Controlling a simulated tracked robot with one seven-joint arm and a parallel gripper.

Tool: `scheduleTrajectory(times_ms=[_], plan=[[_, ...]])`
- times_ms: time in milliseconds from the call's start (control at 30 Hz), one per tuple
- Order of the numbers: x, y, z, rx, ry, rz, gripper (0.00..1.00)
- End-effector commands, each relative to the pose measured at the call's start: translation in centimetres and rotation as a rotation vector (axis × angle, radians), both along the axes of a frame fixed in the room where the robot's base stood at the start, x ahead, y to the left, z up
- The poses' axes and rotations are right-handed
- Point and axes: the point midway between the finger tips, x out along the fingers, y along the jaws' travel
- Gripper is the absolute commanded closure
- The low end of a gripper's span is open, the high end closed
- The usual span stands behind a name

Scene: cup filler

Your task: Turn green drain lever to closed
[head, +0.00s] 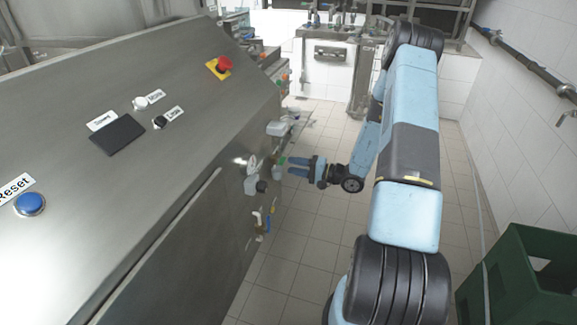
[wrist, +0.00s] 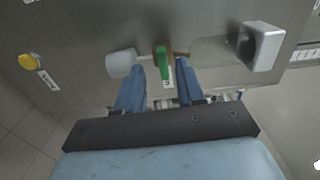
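The green drain lever (wrist: 164,64) shows in the wrist view on the metal machine panel, pointing down the picture, beside a brass-coloured fitting. In the head view only a small green part (head: 281,160) shows at the machine's side. My gripper (wrist: 161,68) is open, with its two blue fingers apart, one on each side of the lever. A gap seems to remain between the lever and the fingers; contact cannot be told. In the head view my gripper (head: 290,166) reaches the machine's side from the right.
A grey-white knob (wrist: 121,64) sits left of the lever, and a grey box (wrist: 261,46) juts out to the right. A yellow button (wrist: 30,62) is further left. Small coloured valve handles (head: 258,221) sit lower on the machine. A green crate (head: 510,285) stands at right.

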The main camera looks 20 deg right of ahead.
Motion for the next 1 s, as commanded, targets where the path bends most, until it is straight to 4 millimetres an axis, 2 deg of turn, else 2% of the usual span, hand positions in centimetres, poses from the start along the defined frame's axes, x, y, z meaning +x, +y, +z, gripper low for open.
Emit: scheduleTrajectory(times_ms=[300, 500, 700, 1000], plan=[[-3.7, -5.3, -0.1, 0.000, 0.001, -0.004, 0.62], [-5.4, -7.6, -0.1, 0.000, 0.001, -0.002, 0.62], [-6.2, -8.6, -0.1, 0.000, 0.001, -0.001, 0.62], [-6.3, -8.7, -0.1, 0.000, 0.002, -0.001, 0.62]])
